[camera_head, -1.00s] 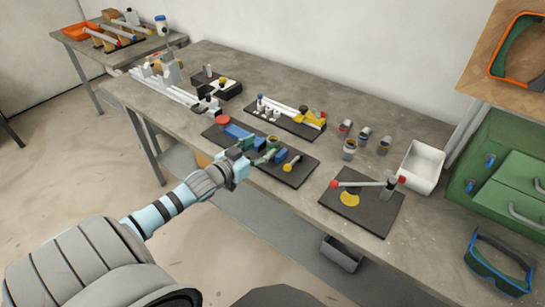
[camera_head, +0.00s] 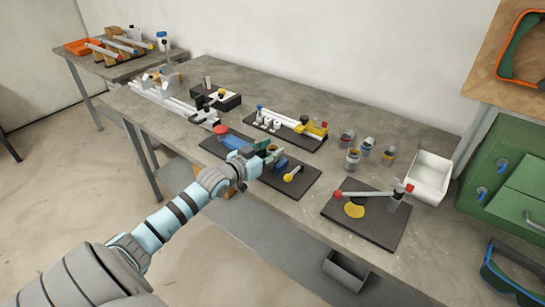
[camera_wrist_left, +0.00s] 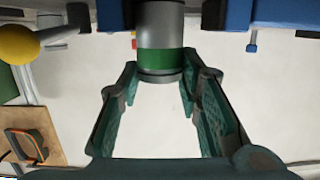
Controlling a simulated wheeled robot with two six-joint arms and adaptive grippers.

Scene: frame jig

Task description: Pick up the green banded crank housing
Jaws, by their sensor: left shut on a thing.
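The green banded crank housing is a grey cylinder with a green band (camera_wrist_left: 160,58), in the top middle of the left wrist view. My left gripper (camera_wrist_left: 160,80) has one finger on each side of it and is shut on it. In the head view my left gripper (camera_head: 267,152) is at the dark fixture board (camera_head: 224,150), between a long blue block (camera_head: 236,142) and a smaller blue block (camera_head: 281,165). The fingers partly hide the housing there. I cannot tell whether it is clear of its seat. My right gripper is not in view.
A yellow-knobbed lever (camera_head: 294,175) is close right of the gripper. A rail fixture with a yellow block (camera_head: 312,131) lies behind. Several small banded cylinders (camera_head: 353,159), a white bin (camera_head: 430,176) and a board with a red-ended lever (camera_head: 372,218) are to the right.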

